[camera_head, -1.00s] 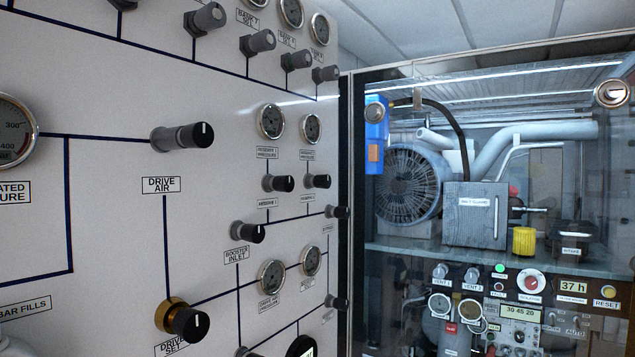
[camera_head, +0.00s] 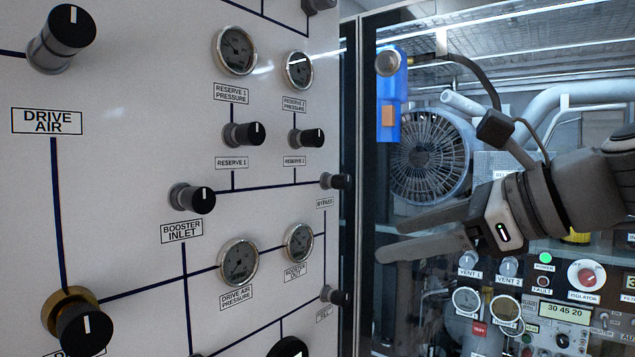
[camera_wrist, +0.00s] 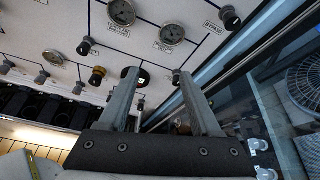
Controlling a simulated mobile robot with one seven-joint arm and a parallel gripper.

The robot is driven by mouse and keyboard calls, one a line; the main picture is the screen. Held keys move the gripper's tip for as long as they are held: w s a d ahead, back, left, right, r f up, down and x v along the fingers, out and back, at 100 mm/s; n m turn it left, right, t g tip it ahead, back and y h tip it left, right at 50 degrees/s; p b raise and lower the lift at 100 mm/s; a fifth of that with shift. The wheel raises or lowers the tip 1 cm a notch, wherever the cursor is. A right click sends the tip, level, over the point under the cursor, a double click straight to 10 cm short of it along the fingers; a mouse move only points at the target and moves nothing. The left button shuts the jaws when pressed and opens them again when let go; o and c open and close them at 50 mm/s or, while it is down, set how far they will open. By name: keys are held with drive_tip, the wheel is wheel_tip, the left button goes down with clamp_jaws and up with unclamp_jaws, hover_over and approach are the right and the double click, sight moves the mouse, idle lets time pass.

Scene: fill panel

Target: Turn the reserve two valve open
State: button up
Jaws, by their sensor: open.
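The reserve 2 valve (camera_head: 307,137) is a small black knob with a white pointer line on a grey stem. It sits on the white panel, above its label and below the reserve 2 pressure gauge (camera_head: 298,70). The white line looks roughly upright. My gripper (camera_head: 384,238) is in the right half of the head view, to the right of and lower than the valve, its fingers pointing left. The fingers are apart with nothing between them and do not touch the valve. In the wrist view the two fingers (camera_wrist: 158,78) are also apart. I cannot make out the reserve 2 valve there.
The similar reserve 1 valve (camera_head: 243,134) is just left. The bypass knob (camera_head: 338,181) is lower right of the valve, near the panel's edge; the booster inlet knob (camera_head: 192,198) is lower left. A glass-fronted machine cabinet (camera_head: 425,215) stands behind my gripper.

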sight(319, 138)
drive_tip(key=w+d+r+m+t+y+b, duration=0.1)
drive_tip(key=d+r+m+y, duration=0.15)
drive_tip(key=r, duration=0.35)
drive_tip(key=d+r+m+t+y+b, duration=0.1)
drive_tip(key=r+m, duration=0.3)
drive_tip(key=r, duration=0.2)
drive_tip(key=x, duration=1.2)
drive_tip(key=p+x, duration=0.1)
drive_tip(key=x, duration=0.4)
drive_tip(key=shift+w+a+r, duration=0.25)
drive_tip(key=shift+a+r, duration=0.05)
clamp_jaws()
